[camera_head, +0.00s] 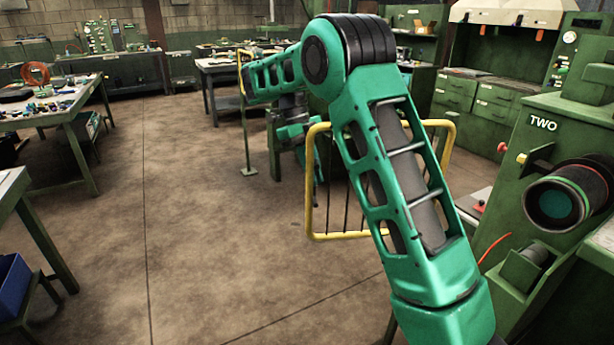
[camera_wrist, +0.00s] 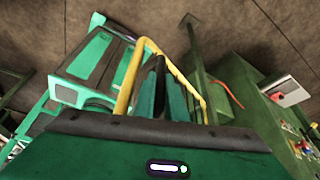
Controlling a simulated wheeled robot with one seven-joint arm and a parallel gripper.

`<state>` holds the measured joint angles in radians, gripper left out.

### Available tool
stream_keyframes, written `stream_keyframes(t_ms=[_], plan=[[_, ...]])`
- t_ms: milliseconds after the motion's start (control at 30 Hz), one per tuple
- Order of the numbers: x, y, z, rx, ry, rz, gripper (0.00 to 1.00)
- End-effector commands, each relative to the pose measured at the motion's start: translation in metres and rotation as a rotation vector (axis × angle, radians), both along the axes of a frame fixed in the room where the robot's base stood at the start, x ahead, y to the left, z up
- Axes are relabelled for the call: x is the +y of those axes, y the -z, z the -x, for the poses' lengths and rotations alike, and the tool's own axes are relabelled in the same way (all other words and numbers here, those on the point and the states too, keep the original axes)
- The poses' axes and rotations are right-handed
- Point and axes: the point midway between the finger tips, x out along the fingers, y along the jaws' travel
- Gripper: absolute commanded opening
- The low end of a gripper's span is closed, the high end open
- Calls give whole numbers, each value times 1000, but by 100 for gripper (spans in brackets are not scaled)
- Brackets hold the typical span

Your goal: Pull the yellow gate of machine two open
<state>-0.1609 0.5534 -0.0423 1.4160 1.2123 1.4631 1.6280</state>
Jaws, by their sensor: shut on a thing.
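The yellow gate (camera_head: 310,190) is a tubular yellow frame with thin dark upright bars, left of the green machine marked TWO (camera_head: 540,180). My arm crosses in front of it and hides much of its middle. In the wrist view the yellow rail (camera_wrist: 129,80) runs up beside my fingers and bends down to the right. My gripper (camera_wrist: 165,75) is shut on the gate, with a dark bar between its green fingers. In the head view my gripper is by the gate's left side, and its fingertips are hard to make out.
A slim green post (camera_head: 246,130) with a yellow loop stands behind and left of the gate. A workbench (camera_head: 60,110) with loose parts is at far left, and a blue bin (camera_head: 14,285) is at lower left. The concrete floor (camera_head: 200,220) between is clear.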

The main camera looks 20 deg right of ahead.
Motion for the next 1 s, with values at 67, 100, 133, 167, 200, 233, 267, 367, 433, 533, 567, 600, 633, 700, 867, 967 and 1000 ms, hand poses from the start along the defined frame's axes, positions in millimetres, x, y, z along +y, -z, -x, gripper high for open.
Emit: stream_keyframes(t_ms=[67, 100, 133, 167, 200, 233, 267, 367, 433, 533, 567, 600, 633, 700, 867, 967, 1000], plan=[[-3, -1, 0, -2, 6, 7, 0], [-3, -1, 0, -2, 5, 7, 0], [-2, -1, 0, -2, 4, 7, 0], [-2, -1, 0, -2, 4, 7, 0], [-1, -1, 0, -2, 2, 7, 0], [0, -1, 0, -2, 2, 7, 0], [0, -1, 0, -1, 1, 7, 0], [1, -1, 0, -1, 0, 8, 20], [3, -1, 0, -1, -2, 7, 29], [5, 0, -1, 0, -5, 6, 29], [5, 0, -1, 0, -5, 6, 29], [6, 0, -1, 0, -6, 5, 29], [6, 0, -1, 0, -6, 5, 29], [7, 0, -1, 0, -7, 5, 29], [8, -2, -2, 2, -9, 4, 29], [9, -5, -4, 4, -7, 4, 29], [9, -7, -5, 4, -7, 3, 29]])
